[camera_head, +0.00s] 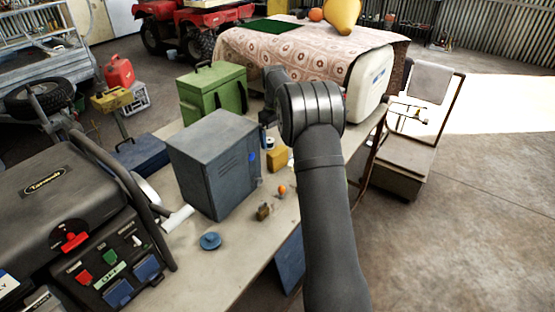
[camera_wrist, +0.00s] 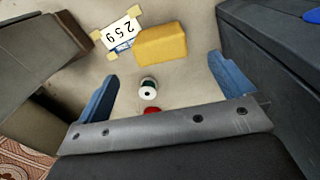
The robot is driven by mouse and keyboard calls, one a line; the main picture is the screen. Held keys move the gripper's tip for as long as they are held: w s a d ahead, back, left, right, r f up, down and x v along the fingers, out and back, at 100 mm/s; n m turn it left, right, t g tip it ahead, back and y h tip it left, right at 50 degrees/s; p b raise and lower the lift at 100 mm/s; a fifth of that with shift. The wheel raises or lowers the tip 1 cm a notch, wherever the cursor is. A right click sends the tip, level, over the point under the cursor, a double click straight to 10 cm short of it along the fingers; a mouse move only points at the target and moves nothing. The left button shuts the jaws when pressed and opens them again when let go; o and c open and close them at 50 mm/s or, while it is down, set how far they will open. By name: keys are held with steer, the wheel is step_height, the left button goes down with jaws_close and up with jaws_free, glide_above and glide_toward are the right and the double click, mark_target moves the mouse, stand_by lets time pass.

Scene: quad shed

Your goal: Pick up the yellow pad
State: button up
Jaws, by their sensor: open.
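The yellow pad (camera_wrist: 160,45) is a thick, rounded block lying on the bench top (camera_head: 235,235). In the head view the yellow pad (camera_head: 278,157) lies just right of the grey metal cabinet, partly behind my arm. My gripper (camera_wrist: 163,68) is open and empty, with a blue finger on each side of the wrist view. The pad appears beyond the fingertips, roughly between their lines. In the head view my arm mostly hides the gripper.
A small white-topped can (camera_wrist: 148,88) and a red item (camera_wrist: 152,110) are nearer the gripper's palm. The grey cabinet (camera_head: 213,160), green box (camera_head: 212,95) and several small items crowd the bench.

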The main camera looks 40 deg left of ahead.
mark_target(278, 160)
steer(key=f, duration=1.2)
steer(key=shift+w, duration=0.3)
steer(key=c, duration=1)
steer(key=shift+c, duration=0.2)
